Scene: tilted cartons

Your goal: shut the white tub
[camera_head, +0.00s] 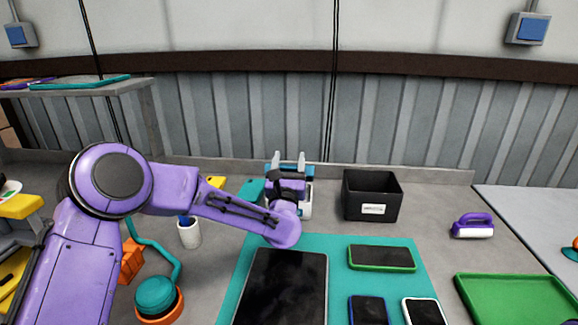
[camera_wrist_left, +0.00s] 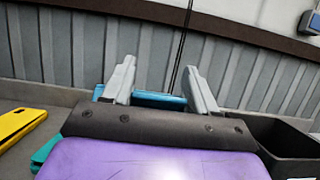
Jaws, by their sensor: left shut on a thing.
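The white tub (camera_head: 307,205) stands at the back of the bench, left of the black box, mostly hidden behind my left gripper and wrist. A blue lid (camera_head: 305,172) shows at its top; in the left wrist view the lid (camera_wrist_left: 158,100) spans between and behind the fingers. My left gripper (camera_head: 289,160) is over the tub, its two pale fingers pointing away. It is shut on the blue lid, fingers apart by the width of what they hold. How far the lid is open is hidden. My right gripper is not in view.
A black box (camera_head: 372,196) stands close right of the tub. A teal mat (camera_head: 233,293) in front holds a tablet and several phones. A purple-handled tool (camera_head: 472,225) and a green tray (camera_head: 515,298) are right. A white cup (camera_head: 189,235) is left.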

